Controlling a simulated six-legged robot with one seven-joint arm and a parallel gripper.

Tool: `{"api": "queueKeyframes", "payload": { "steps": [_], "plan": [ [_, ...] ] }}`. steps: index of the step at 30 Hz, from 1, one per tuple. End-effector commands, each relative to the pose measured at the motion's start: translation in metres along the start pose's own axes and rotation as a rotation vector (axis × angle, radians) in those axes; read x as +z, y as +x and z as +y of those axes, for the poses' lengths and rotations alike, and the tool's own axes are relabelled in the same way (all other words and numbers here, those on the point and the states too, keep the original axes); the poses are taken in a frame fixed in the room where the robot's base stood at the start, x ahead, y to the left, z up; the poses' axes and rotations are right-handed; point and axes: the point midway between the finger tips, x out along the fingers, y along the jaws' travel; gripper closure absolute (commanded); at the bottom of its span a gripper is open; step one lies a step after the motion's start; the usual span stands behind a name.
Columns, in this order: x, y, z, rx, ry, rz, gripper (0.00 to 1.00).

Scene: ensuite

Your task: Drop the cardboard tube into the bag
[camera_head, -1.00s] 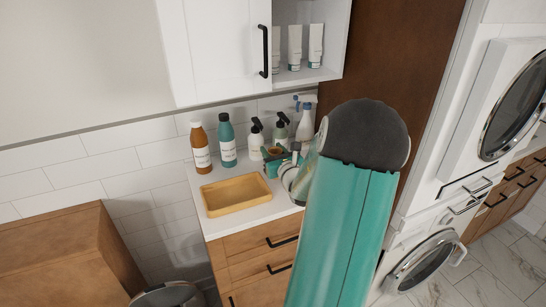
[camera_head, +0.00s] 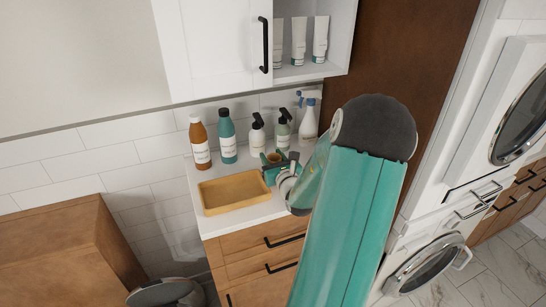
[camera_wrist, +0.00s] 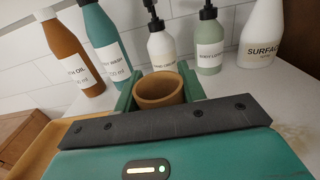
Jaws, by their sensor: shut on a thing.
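The cardboard tube (camera_wrist: 160,89) is a short brown ring with an open top. It stands roughly upright between the two green fingers of my gripper (camera_wrist: 161,92), which is shut on it. In the head view my gripper (camera_head: 277,163) is over the white counter, just right of the wooden tray, and the tube (camera_head: 274,157) shows small between the fingers. I cannot tell whether the tube touches the counter. No bag is clearly recognisable in either view; a grey round object (camera_head: 166,292) at the bottom edge is cut off and unclear.
The yellow wooden tray (camera_head: 234,193) is empty. Behind my gripper stand a brown bottle (camera_head: 200,143), a teal bottle (camera_head: 228,137), two pump bottles (camera_head: 257,134) and a spray bottle (camera_head: 309,120). A wooden cabinet (camera_head: 60,250) stands at lower left.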

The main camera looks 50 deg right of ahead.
Motion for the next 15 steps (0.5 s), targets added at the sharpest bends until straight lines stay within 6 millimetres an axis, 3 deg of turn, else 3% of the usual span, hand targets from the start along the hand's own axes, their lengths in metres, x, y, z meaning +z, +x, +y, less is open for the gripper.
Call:
{"api": "queueKeyframes", "payload": {
  "steps": [5, 6, 8, 15],
  "plan": [
    [-0.0034, -0.0001, 0.0006, 0.0, 0.0, 0.0, 0.81],
    [-0.0027, 0.0, 0.0005, -0.001, 0.0, 0.0, 0.52],
    [-0.0026, 0.0002, 0.0006, 0.0, 0.0, 0.0, 0.4],
    [-0.0026, 0.001, -0.0002, 0.0, 0.0, 0.0, 0.38]
  ]
}}
